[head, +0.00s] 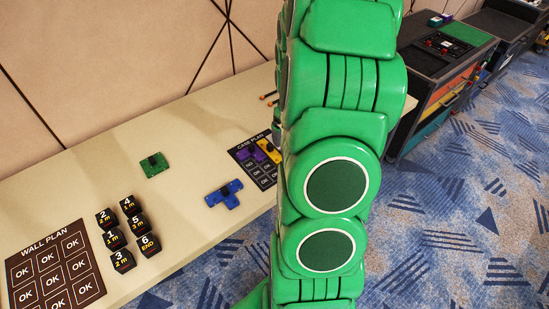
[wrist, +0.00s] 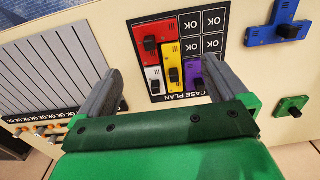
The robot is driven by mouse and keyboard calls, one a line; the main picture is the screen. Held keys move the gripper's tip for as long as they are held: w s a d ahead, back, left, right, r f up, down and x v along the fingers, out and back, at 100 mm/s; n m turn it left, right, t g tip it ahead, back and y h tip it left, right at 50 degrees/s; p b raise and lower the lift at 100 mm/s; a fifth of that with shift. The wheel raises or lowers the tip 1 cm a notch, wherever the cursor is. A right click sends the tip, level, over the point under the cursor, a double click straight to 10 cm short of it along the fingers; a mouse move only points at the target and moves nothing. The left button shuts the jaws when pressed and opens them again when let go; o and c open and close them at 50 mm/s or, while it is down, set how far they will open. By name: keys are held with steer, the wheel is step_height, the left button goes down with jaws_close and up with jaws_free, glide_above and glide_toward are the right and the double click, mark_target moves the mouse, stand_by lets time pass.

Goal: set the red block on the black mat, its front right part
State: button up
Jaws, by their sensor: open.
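In the wrist view the red block (wrist: 143,38) lies on the black mat (wrist: 213,20), labelled CASE PLAN. The heading is upside down there, and the red block is at the mat's upper left, the end away from the heading. My gripper (wrist: 163,70) is open above the mat, with its fingers apart on either side and nothing between them held. In the head view part of the mat (head: 262,174) shows; my arm hides the rest of it, the red block and my gripper.
A yellow block (wrist: 173,75), a white block (wrist: 154,86) and a purple block (wrist: 192,78) lie close together near the red one. A blue block (head: 226,192) and a green block (head: 153,167) lie on the table. Black numbered tiles (head: 113,239) and the WALL PLAN mat (head: 50,273) are left.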

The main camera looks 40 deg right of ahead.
steer(key=s+a+r+g, duration=0.1)
steer(key=s+a+r, duration=0.3)
steer(key=a+r, duration=0.45)
steer(key=s+a+r, duration=0.4)
steer(key=a+r, duration=0.1)
steer(key=a, duration=0.7)
steer(key=s+a+r, duration=0.2)
steer(key=s+a, duration=0.3)
steer(key=s, duration=0.3)
steer(key=s+a+r, duration=0.3)
steer(key=s+a, duration=0.2)
steer(key=s, duration=0.3)
steer(key=shift+a+g, duration=0.15)
steer(key=shift+g, duration=0.25)
